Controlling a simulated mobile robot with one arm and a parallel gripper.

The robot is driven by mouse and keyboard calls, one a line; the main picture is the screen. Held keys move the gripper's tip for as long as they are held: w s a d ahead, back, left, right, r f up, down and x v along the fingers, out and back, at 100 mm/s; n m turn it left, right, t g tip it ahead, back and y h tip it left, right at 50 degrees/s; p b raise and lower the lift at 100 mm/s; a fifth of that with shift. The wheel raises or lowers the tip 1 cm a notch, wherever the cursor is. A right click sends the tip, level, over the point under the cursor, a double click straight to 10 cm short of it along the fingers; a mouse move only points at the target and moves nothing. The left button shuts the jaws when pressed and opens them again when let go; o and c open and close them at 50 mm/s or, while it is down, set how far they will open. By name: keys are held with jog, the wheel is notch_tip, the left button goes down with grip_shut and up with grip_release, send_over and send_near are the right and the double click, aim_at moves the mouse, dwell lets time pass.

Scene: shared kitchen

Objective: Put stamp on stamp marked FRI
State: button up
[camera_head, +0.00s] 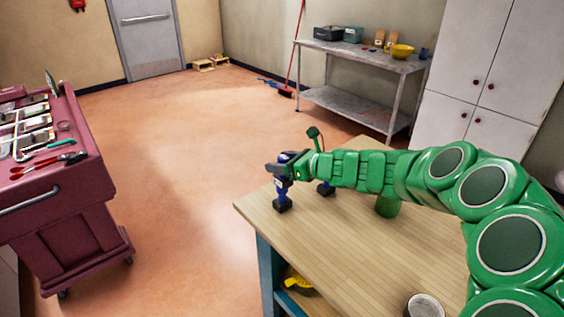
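A blue stamp (283,191) with a dark base is at the far left end of the wooden table (345,245), directly below my gripper (284,170). It looks upright, but I cannot tell whether its base touches the tabletop. A second blue stamp (326,188) with a dark base stands just to its right, partly hidden behind my green arm. No marking, including FRI, is readable on either stamp. My gripper's dark fingers are at the top of the left stamp. They are too small and overlapped to tell whether they grip it.
A green cylindrical thing (388,206) stands on the table under my arm, and a metal can (425,306) near the front. A yellow thing (298,281) is on the shelf below. A red tool cart (58,190) stands left. The table's front left is bare.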

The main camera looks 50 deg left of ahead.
jog(key=shift+r, duration=0.1)
jog(key=shift+d+r, duration=0.1)
jog(key=shift+d, duration=0.1)
jog(key=v, duration=1.1)
jog(key=shift+d, duration=0.3)
jog(key=shift+r, duration=0.1)
